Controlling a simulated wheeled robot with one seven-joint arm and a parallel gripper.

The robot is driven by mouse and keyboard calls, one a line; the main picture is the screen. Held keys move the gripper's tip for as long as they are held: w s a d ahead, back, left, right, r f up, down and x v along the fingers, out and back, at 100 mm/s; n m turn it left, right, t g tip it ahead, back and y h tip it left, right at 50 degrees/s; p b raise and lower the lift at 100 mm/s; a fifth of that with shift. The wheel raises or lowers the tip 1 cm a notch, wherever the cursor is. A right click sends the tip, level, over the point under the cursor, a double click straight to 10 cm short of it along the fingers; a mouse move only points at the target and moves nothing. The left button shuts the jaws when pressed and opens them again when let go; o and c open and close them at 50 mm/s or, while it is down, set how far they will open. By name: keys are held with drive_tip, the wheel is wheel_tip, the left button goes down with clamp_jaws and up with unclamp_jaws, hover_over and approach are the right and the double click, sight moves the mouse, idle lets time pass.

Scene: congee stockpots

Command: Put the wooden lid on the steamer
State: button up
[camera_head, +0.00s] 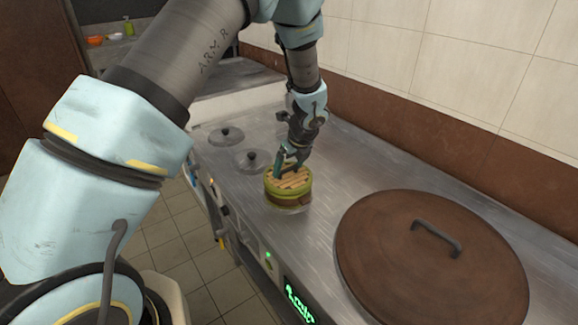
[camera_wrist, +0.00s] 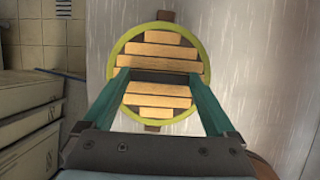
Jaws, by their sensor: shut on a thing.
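The round wooden lid (camera_head: 295,181) has pale slats and a yellow-green rim. In the wrist view the lid (camera_wrist: 160,50) lies between my fingers, with a dark bar across its middle. My gripper (camera_head: 287,171) points down and is shut on the lid; its fingertips (camera_wrist: 160,82) sit at the two ends of the dark bar. The round green-and-brown steamer (camera_head: 289,201) is directly below the lid on the steel counter. The lid looks level and lined up with it. I cannot tell whether a thin gap is left between them.
A large brown pot lid (camera_head: 425,275) with a grey handle covers the counter's right front. Two small metal lids (camera_head: 226,135) (camera_head: 252,160) are set in the counter to the left. A tiled wall (camera_head: 450,60) runs behind. Steel counter (camera_head: 350,165) is free behind the steamer.

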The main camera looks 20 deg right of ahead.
drive_tip(key=shift+f, duration=0.3)
drive_tip(key=o, duration=1)
drive_tip(key=shift+o, duration=0.2)
drive_tip(key=shift+r, duration=0.1)
drive_tip(key=p+v, duration=0.7)
drive_tip(key=v, duration=0.4)
